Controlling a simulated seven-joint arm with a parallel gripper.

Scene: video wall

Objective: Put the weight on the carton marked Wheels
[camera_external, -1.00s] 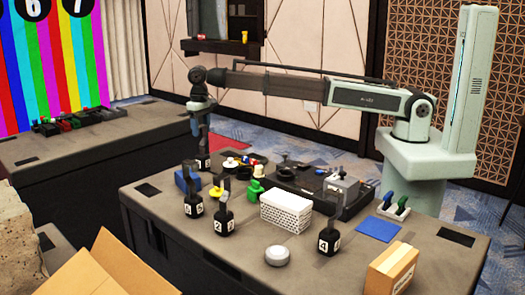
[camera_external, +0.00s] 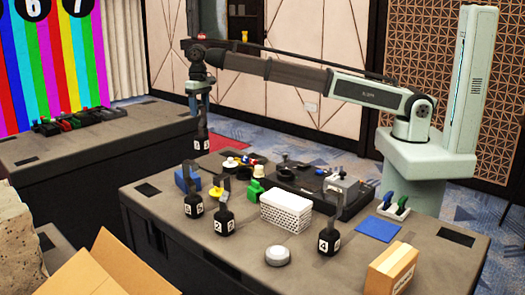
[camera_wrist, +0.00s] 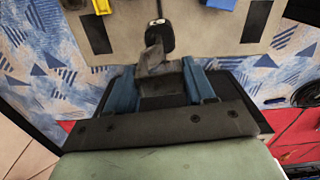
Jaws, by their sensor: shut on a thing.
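My gripper (camera_external: 199,107) is shut on a black weight (camera_external: 202,142) with a small white number label, hanging in the air past the far left edge of the table. In the wrist view, blue fingers (camera_wrist: 160,78) close around its grey upright handle, and the dark weight body (camera_wrist: 159,38) shows beyond them. A brown carton (camera_external: 391,270) sits at the table's near right corner; its printed marking is too small to read. An open cardboard carton (camera_external: 105,268) is at the lower left, with no readable marking. I cannot tell which is marked Wheels.
Several similar weights stand on the table (camera_external: 165,225), including those labelled 5 (camera_external: 194,208), 2 (camera_external: 224,223) and 4 (camera_external: 328,240). A white perforated box (camera_external: 286,212), a round grey puck (camera_external: 278,256) and a blue mat (camera_external: 378,229) lie there. The front left tabletop is fairly clear.

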